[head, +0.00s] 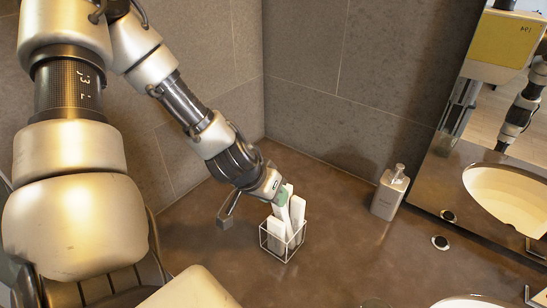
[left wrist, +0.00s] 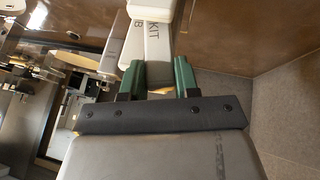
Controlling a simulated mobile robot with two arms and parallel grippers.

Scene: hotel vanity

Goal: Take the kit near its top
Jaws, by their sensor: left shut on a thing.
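Several slim white kit boxes stand in a small wire-frame holder (head: 264,241) on the brown counter. My left gripper (head: 282,196) reaches down to the top of one kit (head: 289,190) in the head view. In the left wrist view, my left gripper (left wrist: 159,78) has its two green pads shut on the sides of a white kit (left wrist: 158,45) with dark lettering that reads "KIT". The kit's lower end is hidden among the other boxes, so I cannot tell whether it is raised. My right gripper is not in view.
A grey soap dispenser (head: 390,192) stands right of the holder near the back wall. A white basin (head: 468,302) is at the lower right, and a mirror (head: 480,160) stands behind it. The counter between holder and dispenser is clear. Tiled walls meet in a corner behind.

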